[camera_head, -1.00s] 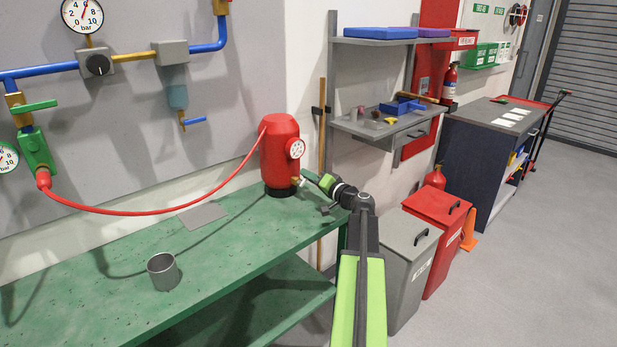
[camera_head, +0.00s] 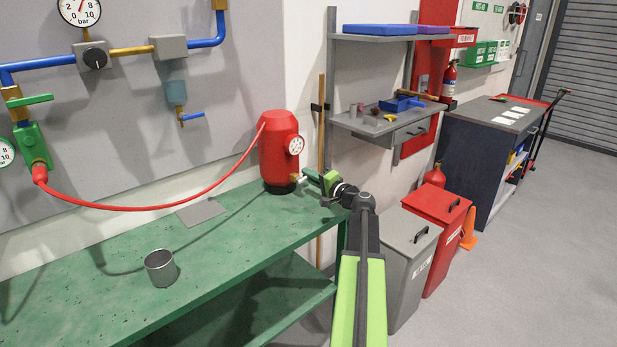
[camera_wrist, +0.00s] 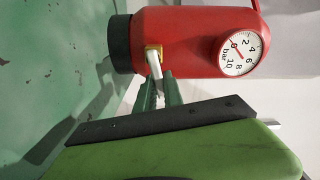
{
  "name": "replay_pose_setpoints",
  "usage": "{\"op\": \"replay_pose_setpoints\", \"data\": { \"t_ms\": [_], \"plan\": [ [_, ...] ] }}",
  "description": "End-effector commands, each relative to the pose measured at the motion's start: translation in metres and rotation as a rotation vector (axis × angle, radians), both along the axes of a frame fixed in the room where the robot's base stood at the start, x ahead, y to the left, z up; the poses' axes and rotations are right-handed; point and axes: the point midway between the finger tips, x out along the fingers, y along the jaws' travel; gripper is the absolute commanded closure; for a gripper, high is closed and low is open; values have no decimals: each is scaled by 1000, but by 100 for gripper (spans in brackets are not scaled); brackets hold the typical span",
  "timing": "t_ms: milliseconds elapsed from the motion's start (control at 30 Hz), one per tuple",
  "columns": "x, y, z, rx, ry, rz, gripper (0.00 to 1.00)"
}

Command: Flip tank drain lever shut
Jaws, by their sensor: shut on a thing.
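The red tank (camera_head: 280,152) stands upright on the far right end of the green bench, with a round gauge (camera_head: 296,145) on its side. In the wrist view the tank (camera_wrist: 190,40) lies sideways, and its gauge needle (camera_wrist: 240,50) points near 0. The pale drain lever (camera_wrist: 153,64) sticks out from a brass fitting (camera_wrist: 153,51) low on the tank, by its black base. My gripper (camera_wrist: 160,92) is shut on the lever, its dark green fingers on either side. In the head view my gripper (camera_head: 312,176) reaches the tank from the right; the lever is barely visible there.
A red hose (camera_head: 150,208) runs from the tank's top to a green valve (camera_head: 34,148) on the wall. A metal cup (camera_head: 160,268) and a grey plate (camera_head: 201,213) are on the bench (camera_head: 105,265). A broom handle (camera_head: 321,130) stands behind my gripper; grey and red bins (camera_head: 433,225) are right.

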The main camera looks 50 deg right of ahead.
Motion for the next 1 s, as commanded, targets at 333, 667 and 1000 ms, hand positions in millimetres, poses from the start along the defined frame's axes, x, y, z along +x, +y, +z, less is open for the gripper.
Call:
{"op": "replay_pose_setpoints", "data": {
  "t_ms": [333, 667, 1000],
  "plan": [
    [0, 0, -8, 177, -11, 3, 100],
    [-1, -1, -9, 226, -15, 2, 100],
    [0, 0, -9, 226, -14, 2, 83]
  ]
}}
